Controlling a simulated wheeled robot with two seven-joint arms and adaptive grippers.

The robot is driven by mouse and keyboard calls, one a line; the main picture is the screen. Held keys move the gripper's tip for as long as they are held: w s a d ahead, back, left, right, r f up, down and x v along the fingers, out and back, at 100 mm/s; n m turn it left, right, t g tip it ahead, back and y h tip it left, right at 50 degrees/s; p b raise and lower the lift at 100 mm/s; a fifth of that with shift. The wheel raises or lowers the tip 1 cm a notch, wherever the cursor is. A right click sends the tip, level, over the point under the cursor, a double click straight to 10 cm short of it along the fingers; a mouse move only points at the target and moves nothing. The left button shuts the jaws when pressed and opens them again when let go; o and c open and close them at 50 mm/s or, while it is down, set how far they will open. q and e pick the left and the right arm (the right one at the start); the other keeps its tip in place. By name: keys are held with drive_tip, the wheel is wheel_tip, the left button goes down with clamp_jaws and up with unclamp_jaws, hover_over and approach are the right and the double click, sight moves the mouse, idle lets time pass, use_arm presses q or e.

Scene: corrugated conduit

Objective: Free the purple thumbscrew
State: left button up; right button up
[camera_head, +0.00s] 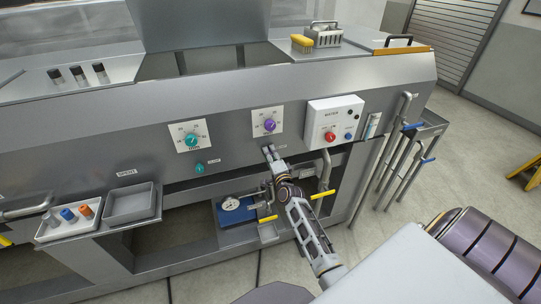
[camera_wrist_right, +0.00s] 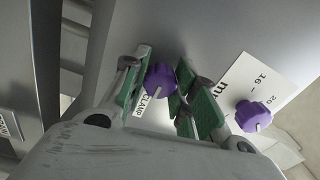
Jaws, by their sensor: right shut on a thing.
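The small purple thumbscrew (camera_wrist_right: 160,80) sticks out of the grey panel beside a CLAMP label (camera_wrist_right: 154,107). In the wrist view it sits between the green-padded fingers of my right gripper (camera_wrist_right: 159,76), which is shut on it. In the head view my right gripper (camera_head: 268,150) reaches up to the panel just below the purple dial (camera_head: 269,125) and hides the thumbscrew. The larger purple dial also shows in the wrist view (camera_wrist_right: 254,115), right of the fingers and apart from them. My left gripper is not in view.
A teal dial (camera_head: 191,140) and small teal thumbscrew (camera_head: 199,169) are farther left on the panel. A white water box (camera_head: 335,112) is to the right. Below are a blue device with a gauge (camera_head: 231,204) and yellow-handled pipes. A grey tray (camera_head: 130,205) is at left.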

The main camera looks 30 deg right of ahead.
drive_tip(key=shift+f, duration=0.1)
drive_tip(key=o, duration=1.1)
drive_tip(key=shift+c, duration=0.2)
drive_tip(key=shift+s, duration=0.1)
drive_tip(key=v, duration=1.2)
idle(0.6)
